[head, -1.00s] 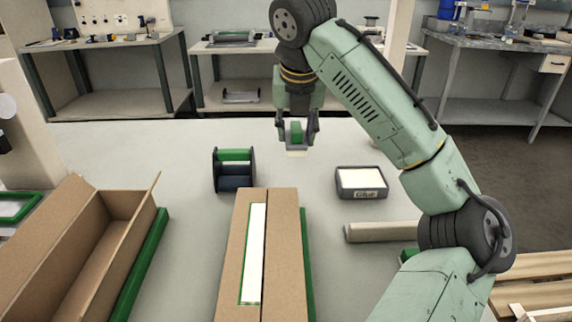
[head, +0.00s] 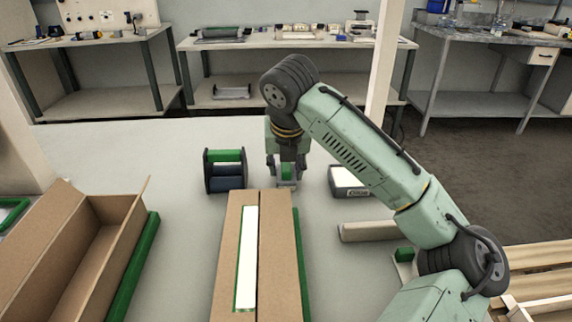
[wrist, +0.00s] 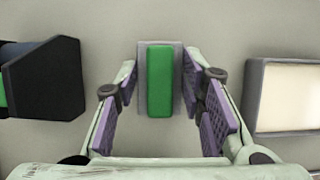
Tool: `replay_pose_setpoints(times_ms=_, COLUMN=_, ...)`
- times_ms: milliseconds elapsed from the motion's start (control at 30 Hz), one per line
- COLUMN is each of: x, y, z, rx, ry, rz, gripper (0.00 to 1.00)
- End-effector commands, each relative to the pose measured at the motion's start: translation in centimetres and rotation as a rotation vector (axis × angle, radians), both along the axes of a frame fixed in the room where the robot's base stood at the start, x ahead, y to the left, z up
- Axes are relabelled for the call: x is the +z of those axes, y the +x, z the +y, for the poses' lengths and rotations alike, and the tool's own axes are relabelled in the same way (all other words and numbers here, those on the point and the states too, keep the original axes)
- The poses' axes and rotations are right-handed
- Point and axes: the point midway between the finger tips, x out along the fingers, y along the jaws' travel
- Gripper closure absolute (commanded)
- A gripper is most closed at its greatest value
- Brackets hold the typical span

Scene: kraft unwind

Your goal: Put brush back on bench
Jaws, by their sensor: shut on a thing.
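The brush (head: 287,172) has a green block handle on a grey base. My gripper (head: 285,182) is closed around it from above, low over the pale bench (head: 180,240), between the dark roll holder and the glue tray. The wrist view shows the green handle of the brush (wrist: 159,82) between the purple finger pads of my gripper (wrist: 160,90). The brush's underside is hidden, so I cannot tell whether it touches the bench.
A roll holder (head: 225,181) with a green bar stands left of my gripper. The glue tray (head: 348,183) is close on the right, partly behind my arm. A closed carton (head: 275,270) lies in front, an open carton (head: 60,240) at left, and a pale tube (head: 372,231) at right.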

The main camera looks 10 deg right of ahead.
Motion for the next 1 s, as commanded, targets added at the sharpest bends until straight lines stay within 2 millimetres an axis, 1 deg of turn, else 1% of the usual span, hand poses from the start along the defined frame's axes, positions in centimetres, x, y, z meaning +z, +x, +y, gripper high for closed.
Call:
replay_pose_setpoints(times_ms=133, x=0.1, y=0.0, z=0.0, rx=0.0, ry=0.0, rz=-0.001, gripper=0.86)
replay_pose_setpoints(times_ms=267, x=-0.3, y=0.0, z=0.0, rx=0.0, ry=0.0, rz=0.0, gripper=0.86)
replay_pose_setpoints(times_ms=300, x=-0.2, y=0.0, z=0.0, rx=0.0, ry=0.0, rz=0.0, gripper=0.61)
replay_pose_setpoints(times_ms=567, x=-0.2, y=0.0, z=0.0, rx=0.0, ry=-0.001, rz=0.0, gripper=0.44)
replay_pose_setpoints(times_ms=833, x=-0.1, y=0.0, z=0.0, rx=0.0, ry=-0.001, rz=0.0, gripper=0.44)
replay_pose_setpoints(times_ms=967, x=0.5, y=-0.1, z=0.0, rx=-0.001, ry=-0.002, rz=-0.002, gripper=0.44)
replay_pose_setpoints(times_ms=1000, x=0.9, y=-0.3, z=0.0, rx=-0.001, ry=-0.003, rz=-0.001, gripper=0.44)
